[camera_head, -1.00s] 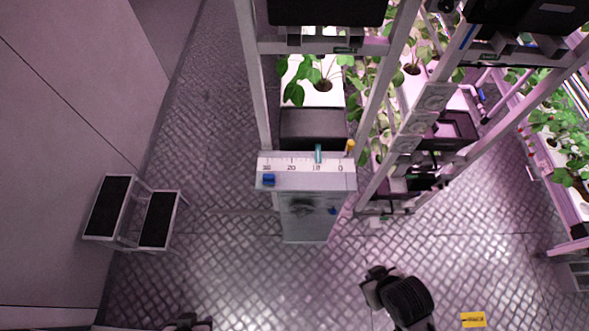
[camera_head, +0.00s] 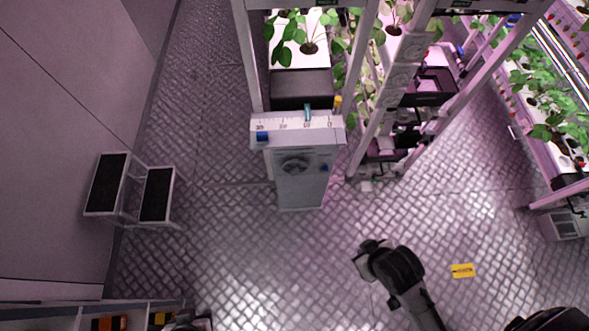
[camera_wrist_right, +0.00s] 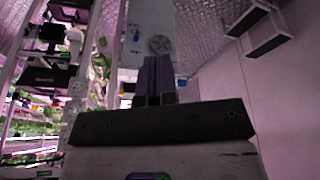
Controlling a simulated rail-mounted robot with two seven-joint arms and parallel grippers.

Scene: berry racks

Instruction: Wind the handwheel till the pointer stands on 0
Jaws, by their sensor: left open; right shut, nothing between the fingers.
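The handwheel (camera_head: 295,165) is a grey disc on the front of a pale cabinet (camera_head: 300,195); it also shows in the right wrist view (camera_wrist_right: 158,45). Above it is a white scale (camera_head: 284,126) that reads from 30 at left to 0 at right. The teal pointer (camera_head: 307,112) stands at about 10. My left gripper (camera_head: 190,322) is cut off at the bottom edge of the head view, well away from the wheel. My right gripper (camera_wrist_right: 155,62) is shut and empty, its fingers showing in front of the cabinet, apart from the wheel.
A blue block (camera_head: 262,137) sits at the scale's left end, and a yellow peg (camera_head: 337,102) at its right. Plant racks (camera_head: 358,90) stand behind and right. A step stool (camera_head: 157,195) is at left. A yellow sign (camera_head: 462,270) lies on the floor.

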